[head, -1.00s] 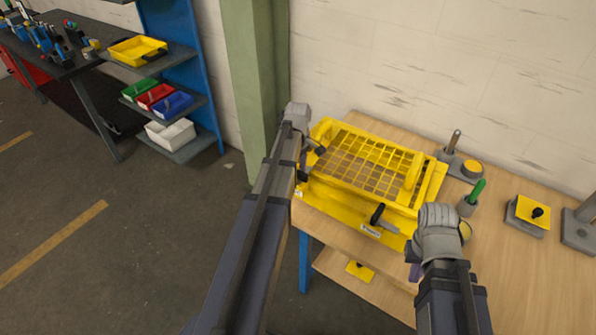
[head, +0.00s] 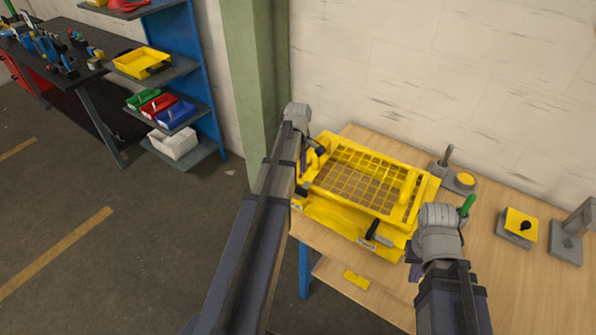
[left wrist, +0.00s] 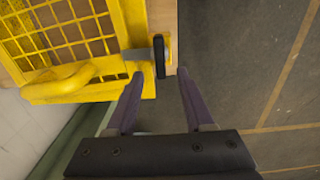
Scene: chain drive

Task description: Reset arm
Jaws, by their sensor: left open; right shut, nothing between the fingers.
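A yellow guard box with a mesh lid (head: 365,175) sits on the wooden table, its lid down. It has a black latch handle (head: 371,229) at its front. My left gripper (head: 311,170) is at the left end of the guard. In the left wrist view my left gripper (left wrist: 160,76) is open, with purple fingers apart and nothing held. A black knob (left wrist: 160,56) on the guard's edge lies just ahead of the gap between them. My right gripper (head: 414,272) is shut and empty at the guard's front right corner; its fingers are mostly hidden by the wrist.
On the table (head: 490,270) stand a grey post with a yellow button (head: 464,180), a green handle (head: 467,205), a yellow switch box (head: 519,226) and a grey stand (head: 567,248). A green pillar (head: 252,90) rises behind my left arm. A blue shelf (head: 206,80) with bins stands left; the floor is open.

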